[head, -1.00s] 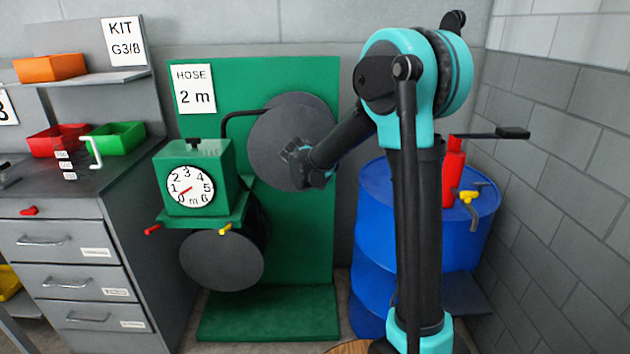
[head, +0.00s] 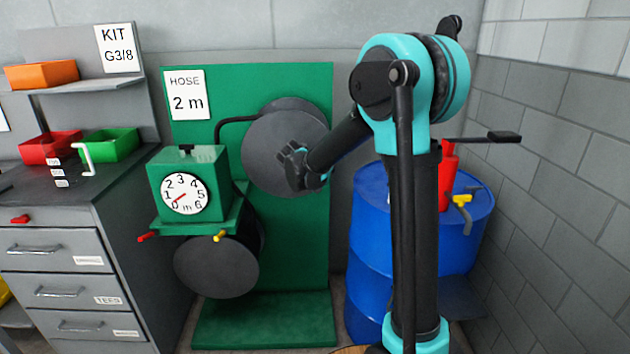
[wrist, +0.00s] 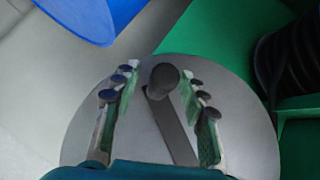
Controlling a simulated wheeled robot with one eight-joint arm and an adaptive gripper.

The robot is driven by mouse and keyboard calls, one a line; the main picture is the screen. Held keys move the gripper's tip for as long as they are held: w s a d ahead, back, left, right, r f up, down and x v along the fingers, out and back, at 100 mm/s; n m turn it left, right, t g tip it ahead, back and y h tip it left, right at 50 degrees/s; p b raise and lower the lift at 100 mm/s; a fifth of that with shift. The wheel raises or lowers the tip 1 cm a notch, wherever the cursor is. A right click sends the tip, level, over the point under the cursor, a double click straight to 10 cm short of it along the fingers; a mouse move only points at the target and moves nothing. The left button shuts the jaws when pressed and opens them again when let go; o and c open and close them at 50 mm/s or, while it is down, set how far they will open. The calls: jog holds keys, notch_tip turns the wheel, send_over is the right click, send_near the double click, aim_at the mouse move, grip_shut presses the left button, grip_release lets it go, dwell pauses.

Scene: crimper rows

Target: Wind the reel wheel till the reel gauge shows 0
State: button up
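The reel wheel (head: 262,150) is a dark grey disc in front of the green panel in the head view. In the wrist view its face (wrist: 235,130) carries a crank arm (wrist: 175,130) ending in a round dark knob (wrist: 163,78). My gripper (head: 288,158) is at the wheel's face. In the wrist view my gripper's fingers (wrist: 160,85) are spread either side of the knob, with gaps visible on both sides. The reel gauge (head: 184,194) is a white dial on a green box; its red needle points lower left, between 0 and 1.
A dark drum (head: 217,267) hangs below the gauge box. A blue barrel (head: 370,240) stands right of the panel. A sign (head: 188,95) reads HOSE 2 m. A drawer cabinet (head: 130,240) is at left.

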jog(key=v, duration=1.2)
